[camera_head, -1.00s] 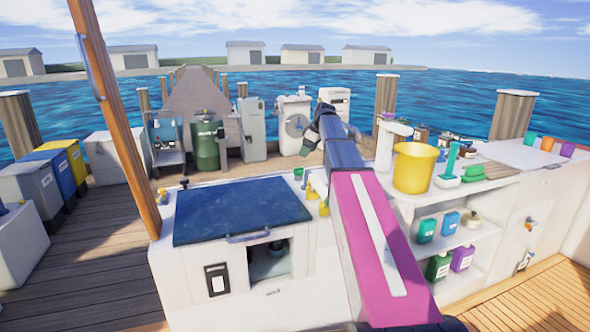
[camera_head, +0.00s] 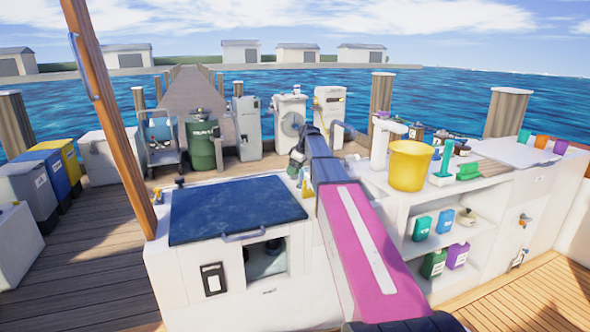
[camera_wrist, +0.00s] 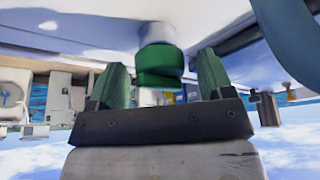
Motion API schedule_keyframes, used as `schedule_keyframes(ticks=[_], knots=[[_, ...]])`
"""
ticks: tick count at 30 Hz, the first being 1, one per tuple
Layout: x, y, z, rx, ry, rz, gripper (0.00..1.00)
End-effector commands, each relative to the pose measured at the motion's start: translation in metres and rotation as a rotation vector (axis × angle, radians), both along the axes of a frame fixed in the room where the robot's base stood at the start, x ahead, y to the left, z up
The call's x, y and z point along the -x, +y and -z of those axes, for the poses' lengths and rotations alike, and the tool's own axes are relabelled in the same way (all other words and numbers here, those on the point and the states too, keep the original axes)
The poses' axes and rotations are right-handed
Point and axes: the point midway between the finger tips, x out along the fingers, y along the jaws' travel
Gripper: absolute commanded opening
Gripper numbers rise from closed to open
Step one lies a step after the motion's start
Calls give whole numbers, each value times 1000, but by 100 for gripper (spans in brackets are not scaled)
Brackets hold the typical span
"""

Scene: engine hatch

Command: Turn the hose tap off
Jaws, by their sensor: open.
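A small tap-like fitting with an orange part (camera_head: 524,220) is on the white cabinet's right-hand front in the head view, with another fitting (camera_head: 518,260) below it. I cannot tell for sure which one is the hose tap or how it is turned. My gripper (camera_head: 295,161) is far to the left of both, low over the back edge of the white counter. In the wrist view my gripper (camera_wrist: 158,92) is open, with green fingers apart. A green round cap on a grey neck (camera_wrist: 160,64) shows between and beyond the fingertips; contact is unclear.
A blue hatch lid (camera_head: 238,207) lies left of my arm. A wooden post (camera_head: 118,120) stands at the left. Wooden deck (camera_head: 545,293) is clear at lower right.

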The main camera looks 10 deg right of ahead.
Motion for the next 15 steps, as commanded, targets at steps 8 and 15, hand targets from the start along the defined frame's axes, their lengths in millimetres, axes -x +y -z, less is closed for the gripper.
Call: schedule_keyframes(ticks=[8,15], knots=[[0,0,0,0,0,0,26],[0,0,-1,0,-1,11,26]])
